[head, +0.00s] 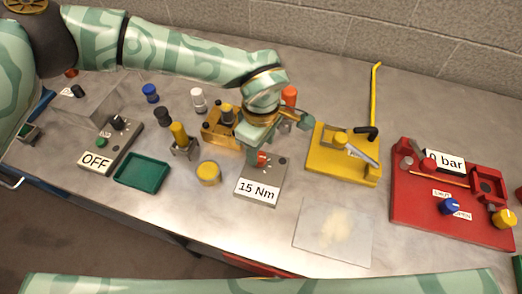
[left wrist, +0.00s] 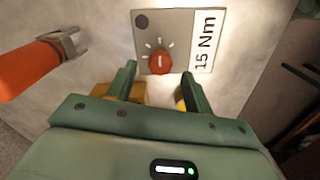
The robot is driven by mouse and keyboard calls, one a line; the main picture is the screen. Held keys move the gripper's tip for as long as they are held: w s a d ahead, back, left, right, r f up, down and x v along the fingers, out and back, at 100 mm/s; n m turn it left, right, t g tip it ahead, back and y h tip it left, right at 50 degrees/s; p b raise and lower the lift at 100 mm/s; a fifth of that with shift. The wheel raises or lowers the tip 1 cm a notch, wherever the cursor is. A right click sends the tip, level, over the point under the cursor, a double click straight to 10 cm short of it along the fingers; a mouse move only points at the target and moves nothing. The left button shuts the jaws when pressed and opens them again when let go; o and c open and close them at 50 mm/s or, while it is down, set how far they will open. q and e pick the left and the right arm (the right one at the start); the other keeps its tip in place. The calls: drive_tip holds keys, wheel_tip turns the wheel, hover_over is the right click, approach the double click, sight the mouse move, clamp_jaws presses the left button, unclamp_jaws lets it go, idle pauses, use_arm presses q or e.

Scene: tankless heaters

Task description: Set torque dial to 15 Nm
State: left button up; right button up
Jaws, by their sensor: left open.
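The torque dial is a small red knob (head: 262,158) on a grey box (head: 271,183) in the middle of the bench. The box's white label (head: 257,191) reads "15 Nm". In the left wrist view the red dial (left wrist: 160,62) sits on the grey plate with white tick marks around it, and its label (left wrist: 206,41) also reads 15 Nm. My left gripper (left wrist: 158,84) is open, its two green fingers on either side and just short of the dial, with nothing between them. In the head view my left gripper (head: 258,140) partly hides the box's back. My right gripper is not in view.
A yellow fixture (head: 345,165) and a red panel reading "0 bar" (head: 408,210) stand to the right. A green tray (head: 142,172), a yellow round piece (head: 209,173) and an "OFF" box (head: 97,160) are left. A clear sheet (head: 320,240) lies in front.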

sight(261, 156)
use_arm(q)
wheel_tip(261, 156, up, 12)
drive_tip(key=p, duration=0.1)
drive_tip(key=shift+r, duration=0.2)
idle(0.3)
